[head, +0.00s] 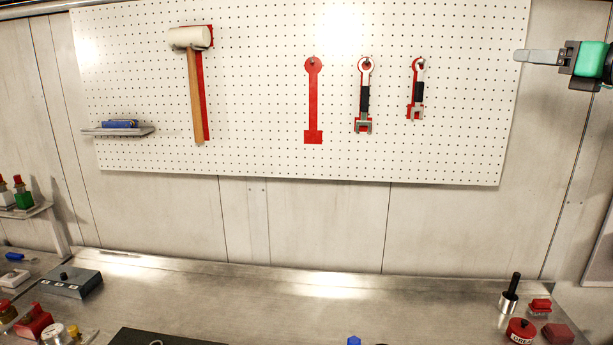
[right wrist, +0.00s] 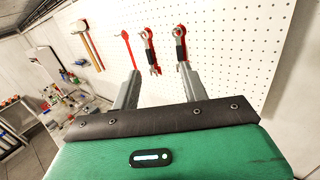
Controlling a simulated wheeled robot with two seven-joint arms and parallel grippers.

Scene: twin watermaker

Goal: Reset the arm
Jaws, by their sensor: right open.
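My right gripper (head: 538,56) shows at the upper right of the head view, in front of the pegboard's right edge. Its green body fills the bottom of the right wrist view, with two grey fingers (right wrist: 159,92) spread apart and nothing between them. The fingers point toward the white pegboard (head: 260,100), which also shows in the right wrist view (right wrist: 235,40). My left gripper is not in the frames.
The pegboard holds a mallet (head: 196,90), a bare red tool outline (head: 313,100), two wrenches (head: 364,95) (head: 416,90) and a small shelf with a blue item (head: 120,124). Below, the workbench (head: 300,295) has clear room in the middle. A grease tin (head: 520,331) stands at right.

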